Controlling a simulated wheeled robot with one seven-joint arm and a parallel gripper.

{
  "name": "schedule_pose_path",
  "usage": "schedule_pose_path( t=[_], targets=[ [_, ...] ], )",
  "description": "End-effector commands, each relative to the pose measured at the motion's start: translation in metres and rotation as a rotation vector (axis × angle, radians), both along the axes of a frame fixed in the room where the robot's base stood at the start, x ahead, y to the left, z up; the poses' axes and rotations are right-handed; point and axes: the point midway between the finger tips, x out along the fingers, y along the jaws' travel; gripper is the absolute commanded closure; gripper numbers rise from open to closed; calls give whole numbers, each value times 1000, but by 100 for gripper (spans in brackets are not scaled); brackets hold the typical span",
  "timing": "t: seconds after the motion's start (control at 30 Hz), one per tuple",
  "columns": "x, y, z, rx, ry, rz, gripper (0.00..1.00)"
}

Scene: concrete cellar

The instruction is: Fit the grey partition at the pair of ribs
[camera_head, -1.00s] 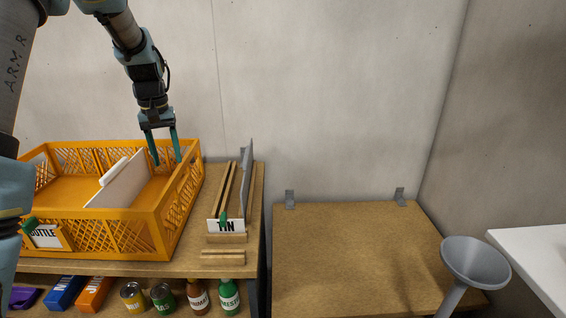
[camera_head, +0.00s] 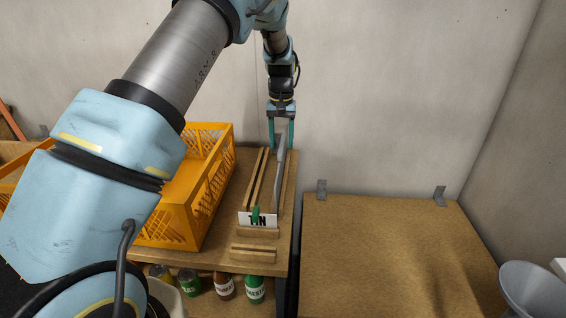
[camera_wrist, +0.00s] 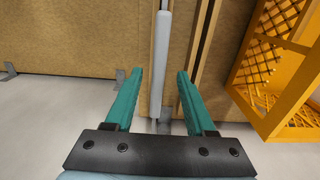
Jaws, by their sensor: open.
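The grey partition (camera_head: 279,180) stands on edge on the wooden shelf, right of the wooden rails. In the wrist view its thick, rounded top edge (camera_wrist: 161,50) runs between my fingers. My gripper (camera_head: 280,146) is open, with one finger on each side of the partition's far end. In the wrist view my gripper (camera_wrist: 160,74) shows a gap between each finger and the partition. The orange crate (camera_head: 222,146) stands to the left, largely hidden behind my arm. I cannot make out the pair of ribs.
Wooden rails (camera_head: 257,178) lie beside the partition, with a TIN label (camera_head: 266,220) at the front. Bottles (camera_head: 255,290) and cans stand below. A bare wooden surface (camera_head: 385,245) lies to the right, with a grey funnel (camera_head: 532,288) near its front corner. The wall is close behind.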

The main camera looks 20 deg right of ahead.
Motion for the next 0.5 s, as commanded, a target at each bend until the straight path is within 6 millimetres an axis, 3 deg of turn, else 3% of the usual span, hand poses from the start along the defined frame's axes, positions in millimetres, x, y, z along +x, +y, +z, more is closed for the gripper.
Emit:
schedule_pose_path(
  t=[0.3,0.5],
  targets=[
    [-4,-1,-41,2,1,0,45],
    [-4,-2,-46,0,0,0,45]
  ],
)
